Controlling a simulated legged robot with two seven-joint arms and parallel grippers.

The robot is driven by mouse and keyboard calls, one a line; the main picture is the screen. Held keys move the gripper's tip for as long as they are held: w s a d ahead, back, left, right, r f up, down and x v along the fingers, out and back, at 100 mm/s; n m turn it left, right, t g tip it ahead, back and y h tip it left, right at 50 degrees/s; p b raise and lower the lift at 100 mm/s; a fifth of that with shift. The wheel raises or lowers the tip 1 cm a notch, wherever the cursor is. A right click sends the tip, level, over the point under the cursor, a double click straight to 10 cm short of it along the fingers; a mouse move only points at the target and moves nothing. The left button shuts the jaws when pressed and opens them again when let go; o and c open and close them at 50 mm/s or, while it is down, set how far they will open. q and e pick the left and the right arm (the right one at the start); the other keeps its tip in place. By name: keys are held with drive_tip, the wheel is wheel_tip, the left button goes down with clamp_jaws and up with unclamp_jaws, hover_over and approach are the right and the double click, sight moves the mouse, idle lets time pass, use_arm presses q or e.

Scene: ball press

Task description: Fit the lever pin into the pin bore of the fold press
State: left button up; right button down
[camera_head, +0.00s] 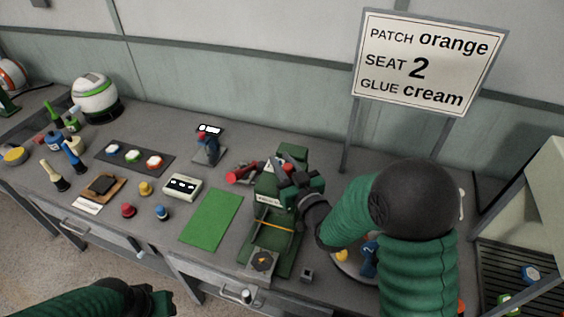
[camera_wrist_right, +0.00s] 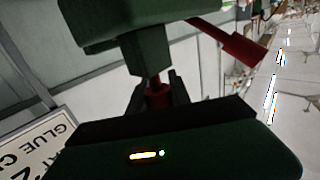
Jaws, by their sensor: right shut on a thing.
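The green fold press (camera_head: 267,217) stands near the middle of the bench, its bed toward the front edge. My right gripper (camera_head: 284,168) is at the press's upper rear part. In the right wrist view the fingers (camera_wrist_right: 158,88) are shut on a red pin (camera_wrist_right: 157,97), which lines up with a dark green block of the press (camera_wrist_right: 150,55). The fingers and block hide the pin's far end, so I cannot tell whether it is inside the bore. A red handle (camera_head: 240,174) sticks out left of the press; it also shows in the wrist view (camera_wrist_right: 240,46). My left gripper (camera_head: 160,303) is low at the front left, its fingers unclear.
A green mat (camera_head: 212,219) lies left of the press, and a white box (camera_head: 182,187) behind it. A blue and red tool stand (camera_head: 207,150) is at the back. A sign (camera_head: 425,62) stands behind my right arm. A small grey block (camera_head: 307,275) sits at the front edge.

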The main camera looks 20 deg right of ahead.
drive_tip(key=shift+f+b, duration=0.9)
drive_tip(key=shift+f, duration=0.1)
drive_tip(key=c, duration=1.1)
unclamp_jaws()
